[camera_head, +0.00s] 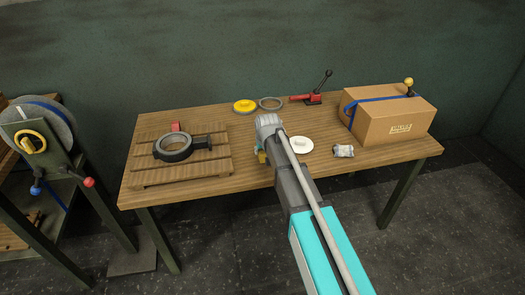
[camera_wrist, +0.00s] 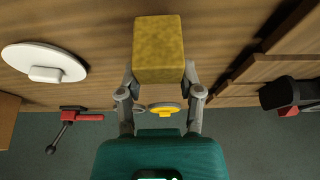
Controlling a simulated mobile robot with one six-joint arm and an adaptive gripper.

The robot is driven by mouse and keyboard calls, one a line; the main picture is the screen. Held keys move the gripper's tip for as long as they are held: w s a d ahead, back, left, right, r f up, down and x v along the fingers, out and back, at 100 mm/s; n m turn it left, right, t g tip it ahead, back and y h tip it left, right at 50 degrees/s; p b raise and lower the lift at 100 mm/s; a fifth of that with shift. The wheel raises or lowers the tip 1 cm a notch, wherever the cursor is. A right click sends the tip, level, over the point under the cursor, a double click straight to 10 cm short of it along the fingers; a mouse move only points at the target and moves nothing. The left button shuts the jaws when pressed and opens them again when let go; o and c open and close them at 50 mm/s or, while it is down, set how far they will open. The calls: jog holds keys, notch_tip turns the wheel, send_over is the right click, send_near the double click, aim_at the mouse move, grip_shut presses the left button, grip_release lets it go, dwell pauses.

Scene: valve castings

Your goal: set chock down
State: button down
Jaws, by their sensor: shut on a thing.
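A yellow block, which I take to be the chock (camera_wrist: 158,50), is between the fingers of my gripper (camera_wrist: 160,76) in the wrist view. The gripper is shut on it, with one finger on each side. In the head view only a small yellow part of the chock (camera_head: 261,157) shows beside my gripper (camera_head: 262,148), over the middle of the table (camera_head: 220,193). My arm hides the rest. Whether the chock touches the tabletop, I cannot tell.
Left of my gripper, a wooden pallet (camera_head: 150,182) bears a dark ring-shaped casting (camera_head: 171,156). A white disc (camera_head: 301,144) and a small grey part (camera_head: 343,151) lie to the right, before a cardboard box (camera_head: 390,123). A yellow disc (camera_head: 245,106), grey ring (camera_head: 270,103) and red clamp (camera_head: 312,98) are behind.

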jog(key=shift+f+b, duration=1.25)
jog(key=shift+f, duration=0.3)
jog(key=shift+f, duration=0.25)
jog(key=shift+c, duration=0.8)
grip_release()
jog(key=shift+r, duration=0.1)
